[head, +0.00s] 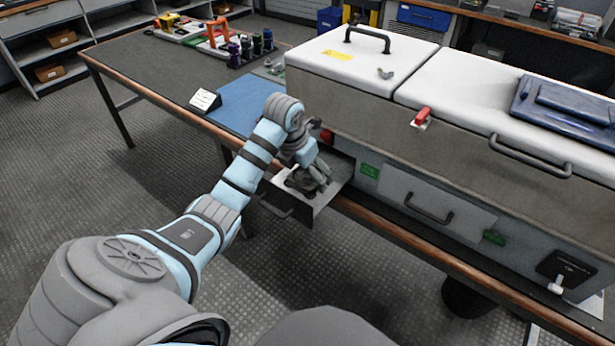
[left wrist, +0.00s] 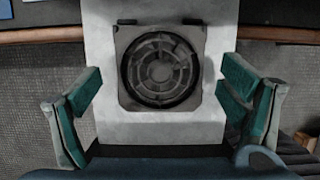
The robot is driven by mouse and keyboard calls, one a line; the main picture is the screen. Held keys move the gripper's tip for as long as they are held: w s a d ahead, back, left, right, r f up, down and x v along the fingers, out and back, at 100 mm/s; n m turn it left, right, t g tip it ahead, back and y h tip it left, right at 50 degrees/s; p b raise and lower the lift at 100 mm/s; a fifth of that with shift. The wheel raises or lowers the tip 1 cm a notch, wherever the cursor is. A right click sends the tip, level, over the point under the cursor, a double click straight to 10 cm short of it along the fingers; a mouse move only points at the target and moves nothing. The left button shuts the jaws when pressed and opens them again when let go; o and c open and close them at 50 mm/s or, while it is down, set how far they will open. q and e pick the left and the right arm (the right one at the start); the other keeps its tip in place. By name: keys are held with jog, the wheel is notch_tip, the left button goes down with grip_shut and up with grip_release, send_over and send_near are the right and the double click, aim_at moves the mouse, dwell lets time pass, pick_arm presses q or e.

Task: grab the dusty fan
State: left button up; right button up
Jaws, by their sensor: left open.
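The dusty fan (left wrist: 160,66) is a square grey unit with a round ringed grille. It lies on a pale pulled-out tray (left wrist: 100,125), which sticks out from the front of the large grey cabinet (head: 400,110). In the head view the fan (head: 299,183) is partly hidden by my left gripper (head: 318,182), which hangs over the tray. In the left wrist view the two green-padded fingers of my left gripper (left wrist: 160,105) stand wide apart, one to each side of the fan, with nothing between them touching it. My right gripper is in neither view.
A blue mat (head: 245,105) and a small white sign (head: 205,100) are on the wooden-edged table left of the cabinet. A dark blue folded item (head: 565,108) lies on the cabinet's lid. Another tray front with a handle (head: 430,207) is closed beside the open one.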

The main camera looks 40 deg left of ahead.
pick_arm(q)
jog(key=shift+w+f, duration=0.15)
jog(key=shift+f, duration=0.1)
jog(key=c, duration=1.3)
jog(key=shift+r, duration=0.15)
